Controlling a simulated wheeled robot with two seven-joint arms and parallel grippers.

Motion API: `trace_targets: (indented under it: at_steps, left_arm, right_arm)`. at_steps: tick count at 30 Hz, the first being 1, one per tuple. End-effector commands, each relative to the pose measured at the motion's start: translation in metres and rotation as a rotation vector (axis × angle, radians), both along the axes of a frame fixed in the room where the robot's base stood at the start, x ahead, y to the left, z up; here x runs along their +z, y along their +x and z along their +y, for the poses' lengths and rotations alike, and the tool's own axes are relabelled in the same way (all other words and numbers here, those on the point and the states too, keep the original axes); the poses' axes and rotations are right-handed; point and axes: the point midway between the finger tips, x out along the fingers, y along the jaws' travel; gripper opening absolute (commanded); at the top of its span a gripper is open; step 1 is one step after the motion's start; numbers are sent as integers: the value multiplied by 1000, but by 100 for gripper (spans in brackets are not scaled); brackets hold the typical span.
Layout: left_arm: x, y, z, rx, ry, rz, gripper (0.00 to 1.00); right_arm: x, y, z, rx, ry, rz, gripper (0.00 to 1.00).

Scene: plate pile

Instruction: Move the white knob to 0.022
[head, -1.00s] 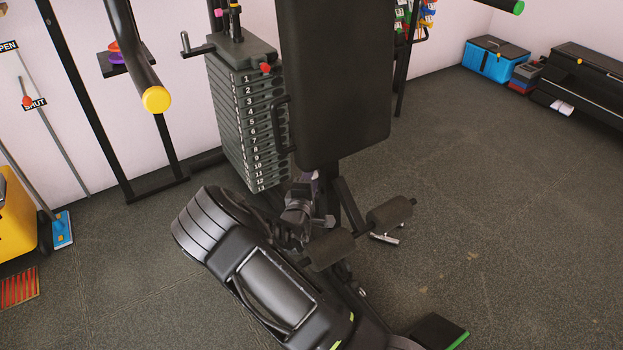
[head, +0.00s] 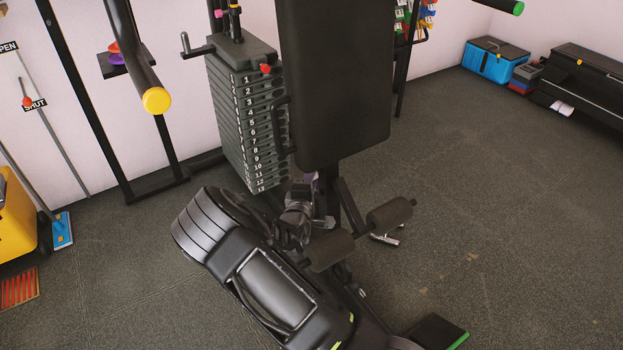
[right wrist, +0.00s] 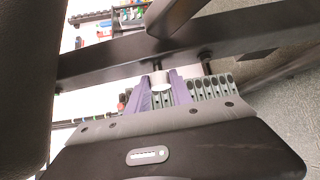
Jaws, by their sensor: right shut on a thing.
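The white knob (right wrist: 160,82) shows in the right wrist view as a pale, short cylinder between the two purple fingers of my right gripper (right wrist: 161,92). The fingers are shut on it. In the head view my right gripper (head: 310,178) is small and mostly hidden behind its own wrist, low beside the weight stack and under the dark backrest. The knob itself is hidden there, and I cannot read any scale for it. My left gripper is not in view.
The numbered weight stack (head: 252,125) stands just left of my right gripper. The dark backrest (head: 335,80) hangs above it, and black foam rollers (head: 390,214) are to its right. A dark frame bar (right wrist: 220,40) crosses close beyond the fingers. Open floor lies to the right.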

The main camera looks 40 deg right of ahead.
Motion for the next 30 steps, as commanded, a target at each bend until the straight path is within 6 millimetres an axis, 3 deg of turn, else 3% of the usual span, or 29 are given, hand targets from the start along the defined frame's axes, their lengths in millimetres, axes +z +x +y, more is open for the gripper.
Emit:
trace_targets:
  at_steps: [22,30]
  left_arm:
    - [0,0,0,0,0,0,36]
    - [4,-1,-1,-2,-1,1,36]
  right_arm:
    - [0,0,1,0,1,1,0]
    - [-1,3,27,2,1,3,0]
